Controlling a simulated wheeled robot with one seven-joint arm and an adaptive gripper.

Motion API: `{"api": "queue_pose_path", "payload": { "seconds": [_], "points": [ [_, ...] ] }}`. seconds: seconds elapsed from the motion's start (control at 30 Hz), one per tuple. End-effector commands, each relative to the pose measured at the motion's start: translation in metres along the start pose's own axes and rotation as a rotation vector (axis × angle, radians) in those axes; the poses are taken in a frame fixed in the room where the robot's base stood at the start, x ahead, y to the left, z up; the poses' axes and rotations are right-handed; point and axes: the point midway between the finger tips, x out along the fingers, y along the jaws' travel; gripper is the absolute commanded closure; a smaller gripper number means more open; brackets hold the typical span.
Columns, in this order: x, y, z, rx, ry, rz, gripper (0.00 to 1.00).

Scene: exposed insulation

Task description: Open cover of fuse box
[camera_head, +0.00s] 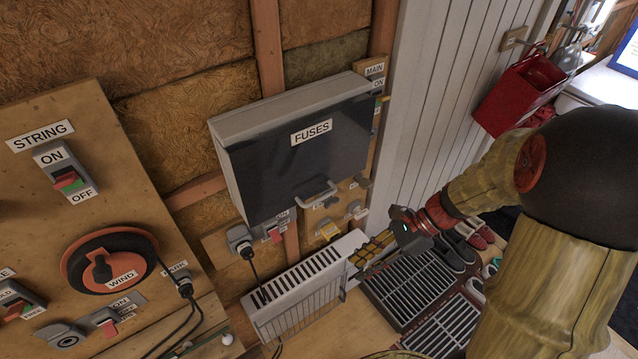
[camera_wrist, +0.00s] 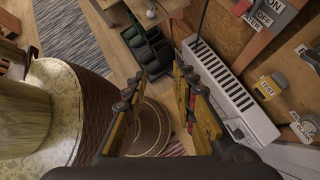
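The fuse box (camera_head: 228,133) is a grey box on the wall with a dark front cover (camera_head: 265,170) labelled FUSES. The cover is shut. A light grey handle (camera_head: 317,196) sits at the cover's lower edge. My gripper (camera_head: 358,263) is below and to the right of the handle, apart from it, near the right end of the white heater. In the wrist view my gripper (camera_wrist: 158,82) shows two yellow-and-black fingers spread apart with nothing between them. I cannot make out the cover or its handle in the wrist view.
The slotted white heater (camera_head: 300,285) stands below the fuse box. Switches and a yellow TEST switch (camera_wrist: 266,88) sit on the board under the box. A STRING and WIND panel (camera_head: 130,195) is at left. A red container (camera_head: 518,95) hangs at right. Shoe racks are on the floor.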

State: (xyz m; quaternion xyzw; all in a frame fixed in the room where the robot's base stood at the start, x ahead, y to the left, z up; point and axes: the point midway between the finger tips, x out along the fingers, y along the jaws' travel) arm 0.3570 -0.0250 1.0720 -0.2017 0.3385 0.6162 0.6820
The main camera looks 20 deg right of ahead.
Motion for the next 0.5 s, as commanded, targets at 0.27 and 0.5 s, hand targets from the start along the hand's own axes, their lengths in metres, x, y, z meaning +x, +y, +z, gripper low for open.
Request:
{"api": "queue_pose_path", "payload": {
  "seconds": [0.27, 0.5],
  "points": [
    [-0.017, -0.07, 0.039, 0.894, -0.464, 0.035, 0.73],
    [-0.055, -0.115, 0.079, 1.382, -0.724, 0.201, 0.73]
  ]
}}
